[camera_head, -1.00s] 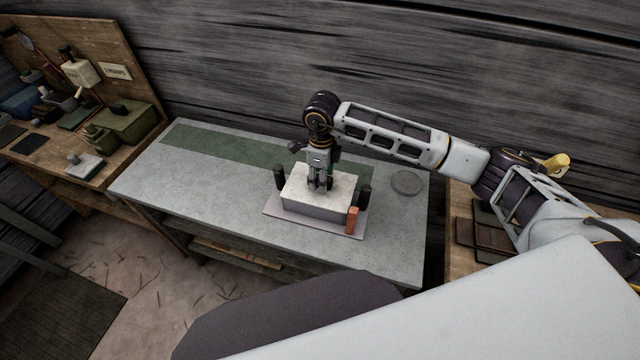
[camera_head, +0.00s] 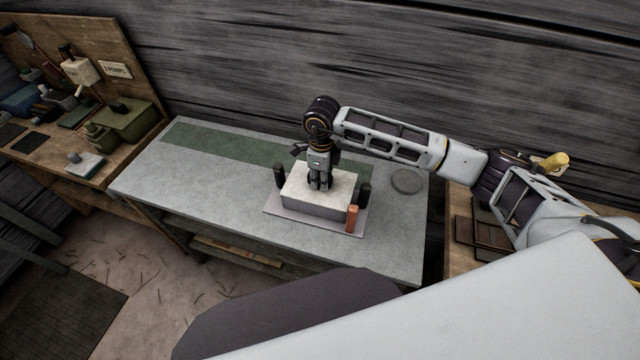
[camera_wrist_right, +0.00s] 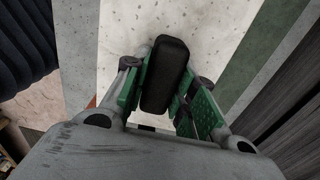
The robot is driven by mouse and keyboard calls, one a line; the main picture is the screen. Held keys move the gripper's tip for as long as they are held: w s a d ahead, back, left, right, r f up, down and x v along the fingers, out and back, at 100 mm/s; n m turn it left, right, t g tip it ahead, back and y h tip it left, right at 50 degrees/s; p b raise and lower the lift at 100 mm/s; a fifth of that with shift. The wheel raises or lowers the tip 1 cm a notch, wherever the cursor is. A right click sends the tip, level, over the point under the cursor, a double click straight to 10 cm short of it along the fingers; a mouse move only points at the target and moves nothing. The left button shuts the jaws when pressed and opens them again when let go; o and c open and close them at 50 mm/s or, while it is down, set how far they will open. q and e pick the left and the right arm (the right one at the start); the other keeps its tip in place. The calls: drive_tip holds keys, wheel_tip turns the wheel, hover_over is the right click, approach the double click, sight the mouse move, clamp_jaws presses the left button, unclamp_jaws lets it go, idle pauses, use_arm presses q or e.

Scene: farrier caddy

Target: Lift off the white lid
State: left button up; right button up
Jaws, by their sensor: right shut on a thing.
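The white lid (camera_head: 300,188) lies on top of the pale box (camera_head: 312,207) on the grey bench, and it looks level. My right gripper (camera_head: 319,186) points down onto the middle of the lid. In the right wrist view my right gripper (camera_wrist_right: 168,85) is shut on a black handle (camera_wrist_right: 165,72), with the pale lid surface (camera_wrist_right: 128,40) below it. Whether there is a gap between lid and box is too small to tell. My left gripper is not in view.
The box stands on a flat base plate (camera_head: 275,208) with black posts (camera_head: 364,195) and an orange-brown block (camera_head: 352,218) close around it. A grey disc (camera_head: 407,181) lies at the right. The bench's left part (camera_head: 185,185) is clear. A cluttered workbench (camera_head: 60,150) stands far left.

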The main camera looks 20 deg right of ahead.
clamp_jaws()
drive_tip(key=shift+r, duration=0.1)
drive_tip(key=shift+r+b, duration=0.85)
drive_tip(key=shift+r, duration=4.1)
drive_tip(key=shift+f+b, duration=1.8)
drive_tip(key=shift+f, duration=0.25)
